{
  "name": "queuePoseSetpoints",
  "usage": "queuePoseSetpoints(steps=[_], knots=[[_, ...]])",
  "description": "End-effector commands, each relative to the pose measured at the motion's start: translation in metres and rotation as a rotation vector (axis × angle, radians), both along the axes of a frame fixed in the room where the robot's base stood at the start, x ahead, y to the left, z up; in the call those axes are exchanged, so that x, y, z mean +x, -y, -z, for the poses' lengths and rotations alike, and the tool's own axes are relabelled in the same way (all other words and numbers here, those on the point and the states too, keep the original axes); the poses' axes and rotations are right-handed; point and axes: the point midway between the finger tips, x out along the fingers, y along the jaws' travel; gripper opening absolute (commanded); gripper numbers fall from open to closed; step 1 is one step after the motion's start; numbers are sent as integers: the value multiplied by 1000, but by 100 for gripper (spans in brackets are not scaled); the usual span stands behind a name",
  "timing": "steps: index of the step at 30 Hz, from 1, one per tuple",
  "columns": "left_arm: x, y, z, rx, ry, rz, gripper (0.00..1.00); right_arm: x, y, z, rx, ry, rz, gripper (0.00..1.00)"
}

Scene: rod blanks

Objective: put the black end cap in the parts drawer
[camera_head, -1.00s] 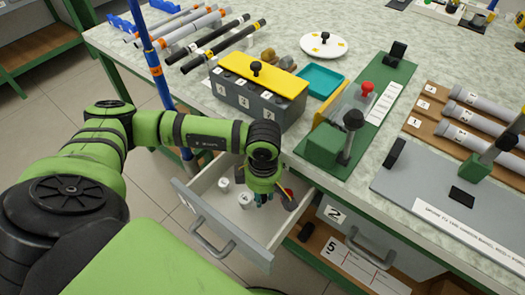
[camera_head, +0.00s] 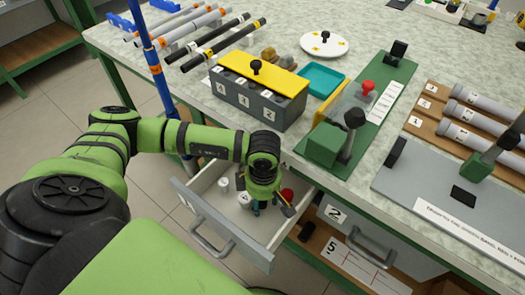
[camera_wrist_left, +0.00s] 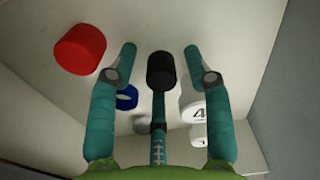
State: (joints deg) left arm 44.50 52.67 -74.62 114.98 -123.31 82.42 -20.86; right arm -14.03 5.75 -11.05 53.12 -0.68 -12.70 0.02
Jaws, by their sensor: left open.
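The parts drawer (camera_head: 208,215) is pulled open below the bench's front edge. My left gripper (camera_head: 262,207) is inside it, pointing down. In the left wrist view, the gripper (camera_wrist_left: 160,55) has its teal fingers spread apart. The black end cap (camera_wrist_left: 161,69) shows between the two outer fingers, at the tip of the middle one. Whether it touches a finger or the drawer floor I cannot tell. A red cap (camera_wrist_left: 80,49) lies to its left, a blue ring (camera_wrist_left: 127,97) is nearby, and white parts (camera_wrist_left: 196,112) lie to its right. My right gripper is not in view.
On the bench, a grey box with a yellow lid (camera_head: 262,82) stands above the drawer. A teal tray (camera_head: 321,79) and a green fixture (camera_head: 322,145) are to its right. A second closed drawer (camera_head: 365,235) is to the right. A blue post (camera_head: 152,55) rises near my arm.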

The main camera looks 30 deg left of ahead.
Motion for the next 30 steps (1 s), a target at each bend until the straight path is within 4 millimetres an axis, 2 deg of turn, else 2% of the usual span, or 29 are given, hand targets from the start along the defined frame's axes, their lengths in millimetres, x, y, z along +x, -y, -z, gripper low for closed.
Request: queuePoseSetpoints(steps=[5, 12, 18, 24, 30], knots=[[2, 0, -19, 0, 5, 1, 50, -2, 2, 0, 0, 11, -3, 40], [2, 1, -72, -1, 7, 1, 50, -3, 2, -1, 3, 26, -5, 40], [2, 1, -107, 0, 4, 0, 50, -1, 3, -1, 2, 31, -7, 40], [1, 1, -122, 0, 2, 1, 50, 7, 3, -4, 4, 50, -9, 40], [1, 1, -123, 0, 1, 0, 50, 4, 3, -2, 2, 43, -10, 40]])
